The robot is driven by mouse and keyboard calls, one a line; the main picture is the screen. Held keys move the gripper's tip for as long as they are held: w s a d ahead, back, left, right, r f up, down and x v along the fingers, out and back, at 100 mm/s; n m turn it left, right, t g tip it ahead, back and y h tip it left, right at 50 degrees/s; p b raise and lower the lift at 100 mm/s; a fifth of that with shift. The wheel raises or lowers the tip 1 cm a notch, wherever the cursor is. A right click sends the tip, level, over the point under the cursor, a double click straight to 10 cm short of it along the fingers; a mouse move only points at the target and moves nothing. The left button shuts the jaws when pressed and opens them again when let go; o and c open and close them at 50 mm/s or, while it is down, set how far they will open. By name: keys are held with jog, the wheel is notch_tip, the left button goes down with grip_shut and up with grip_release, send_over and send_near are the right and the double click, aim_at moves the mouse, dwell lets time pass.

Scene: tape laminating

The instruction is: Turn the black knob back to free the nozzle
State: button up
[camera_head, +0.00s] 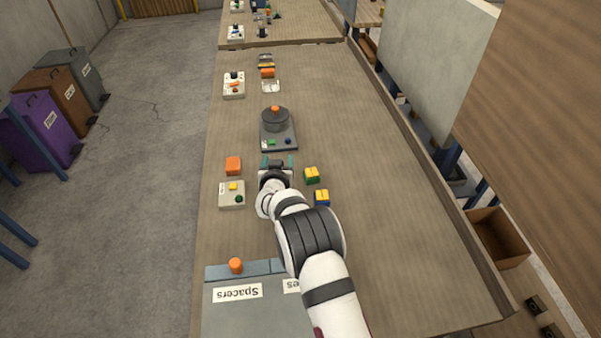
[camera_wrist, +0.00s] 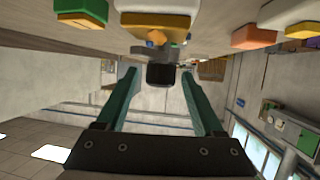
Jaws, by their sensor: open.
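The black knob (camera_wrist: 162,74) shows in the wrist view as a short dark cylinder on a grey part. Behind it is a body with white, yellow and orange parts (camera_wrist: 155,22). My gripper (camera_wrist: 163,80) is open, with one teal finger to each side of the knob. Gaps show between the knob and both fingers, so they do not grip it. In the head view my gripper (camera_head: 277,161) is low over the bench, and a dark part shows between its fingers. The nozzle cannot be made out clearly.
A grey unit with a dark round drum (camera_head: 275,121) stands just beyond my gripper. An orange block (camera_head: 233,166) and a button box (camera_head: 232,195) are left. Two coloured blocks (camera_head: 312,175) (camera_head: 322,198) are right. The bench (camera_head: 390,220) is clear farther right.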

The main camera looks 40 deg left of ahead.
jog(key=m+t+h, duration=0.1)
jog(key=m+h, duration=0.1)
jog(key=m+t+h, duration=0.1)
jog(key=m+h, duration=0.2)
jog(key=shift+t, duration=0.4)
jog(key=shift+s+d+r+h, duration=0.1)
jog(key=shift+s+r+h, duration=0.05)
jog(key=shift+s+h, duration=0.2)
jog(key=v, duration=1.4)
jog(key=w+d+f+n+g, duration=0.2)
jog(key=w+d+n+g, duration=0.1)
jog(key=w+d+n, duration=0.2)
jog(key=w+d+f+n+g+h, duration=0.1)
jog(key=w+d+n+g, duration=0.2)
jog(key=d, duration=0.6)
jog(key=w+n, duration=0.2)
jog(key=w, duration=0.1)
jog(key=shift+w+d+f+n, duration=0.25)
jog(key=shift+f+n, duration=0.05)
jog(key=shift+f, duration=0.1)
